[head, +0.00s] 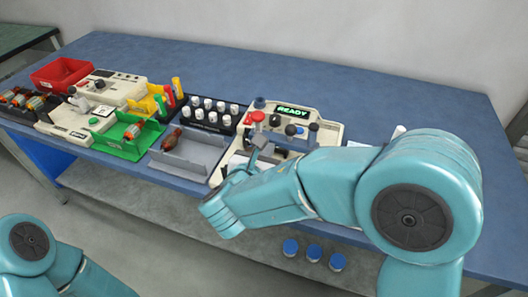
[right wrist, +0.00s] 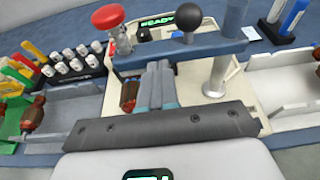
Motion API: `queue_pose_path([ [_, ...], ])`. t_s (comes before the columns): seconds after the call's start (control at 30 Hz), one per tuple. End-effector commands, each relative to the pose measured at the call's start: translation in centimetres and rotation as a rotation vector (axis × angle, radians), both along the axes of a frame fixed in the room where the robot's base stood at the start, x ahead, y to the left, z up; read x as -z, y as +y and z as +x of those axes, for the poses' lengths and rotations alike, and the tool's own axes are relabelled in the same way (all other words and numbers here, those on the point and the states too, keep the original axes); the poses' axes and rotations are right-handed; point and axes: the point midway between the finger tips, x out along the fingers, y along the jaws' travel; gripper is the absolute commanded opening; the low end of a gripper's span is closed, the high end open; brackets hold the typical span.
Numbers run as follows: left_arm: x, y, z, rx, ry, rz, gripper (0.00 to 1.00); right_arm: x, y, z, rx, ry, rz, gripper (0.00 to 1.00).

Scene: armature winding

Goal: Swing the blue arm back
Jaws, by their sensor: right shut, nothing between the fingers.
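The winding machine (head: 335,137) is a cream unit with a lit green READY display (head: 293,110). In the right wrist view, the blue arm (right wrist: 215,49) is a flat bar crossing the machine. A black ball knob (right wrist: 188,18) stands on it, and a silver post (right wrist: 222,70) rises at its right. My right gripper (right wrist: 158,72) is shut and empty, its fingertips close to the near edge of the blue arm; I cannot tell whether they touch. In the head view, my right forearm hides part of the machine's front. My left gripper is outside the view.
A grey tray (head: 190,155), green bin (head: 127,140), rack of white-capped pots (head: 210,112) and red bin (head: 60,74) lie left. The table's back (head: 380,85) is clear.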

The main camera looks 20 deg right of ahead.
Motion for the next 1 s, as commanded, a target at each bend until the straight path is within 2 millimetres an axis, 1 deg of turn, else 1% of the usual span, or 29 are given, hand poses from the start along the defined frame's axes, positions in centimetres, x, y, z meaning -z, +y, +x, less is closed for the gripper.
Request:
queue_pose_path([
  [0.53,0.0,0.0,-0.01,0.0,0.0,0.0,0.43,0.02,-0.15,-0.19,-0.002,0.0,0.0,0.0],
  [0.57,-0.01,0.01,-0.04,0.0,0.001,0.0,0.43,0.04,-0.33,0.18,0.0,0.0,0.001,0.0],
  [0.7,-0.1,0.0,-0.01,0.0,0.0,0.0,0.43,0.0,-0.23,0.09,0.006,0.0,0.0,0.0],
  [1.0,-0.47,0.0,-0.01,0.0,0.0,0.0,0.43,-0.01,-0.34,0.69,0.063,0.001,0.001,0.0],
])
